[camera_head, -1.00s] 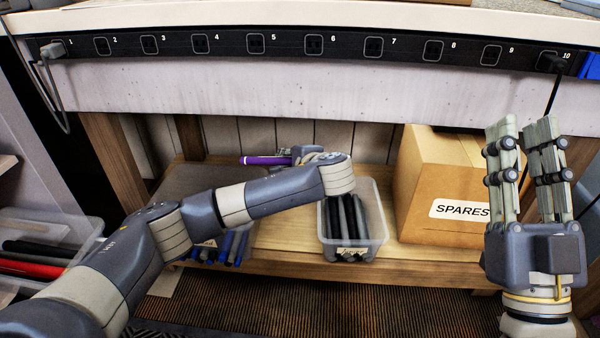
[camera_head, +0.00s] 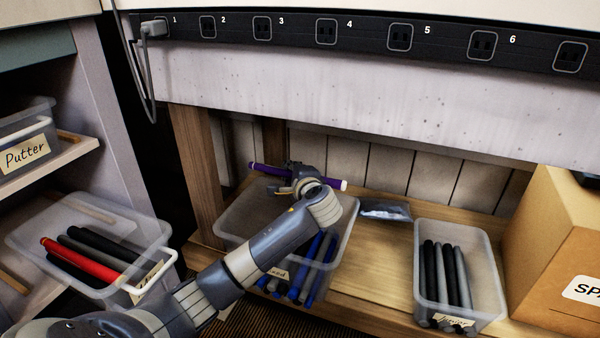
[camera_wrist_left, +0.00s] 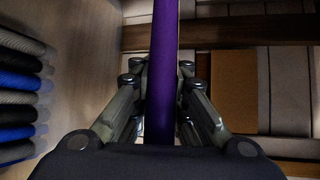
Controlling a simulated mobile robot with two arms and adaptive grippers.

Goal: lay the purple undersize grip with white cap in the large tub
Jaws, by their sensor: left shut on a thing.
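The purple grip (camera_head: 268,169) has a white cap (camera_head: 342,185) on its right end. My left gripper (camera_head: 300,178) is shut on it near the middle and holds it sideways above the back of a wide clear tub (camera_head: 350,222). In the left wrist view the purple grip (camera_wrist_left: 164,75) runs between the fingers. This wide tub, which looks the largest, holds blue grips (camera_head: 313,262) and darker ones; my arm hides much of it and part of its label. My right gripper is out of view.
A narrower clear tub (camera_head: 490,250) with dark and grey grips stands to the right, near a cardboard box (camera_head: 550,225). A dark bag (camera_head: 386,210) lies between the tubs. Another tub (camera_head: 150,225) with red and black grips sits on the left shelf. Bench legs (camera_head: 195,165) and the bench front are close.

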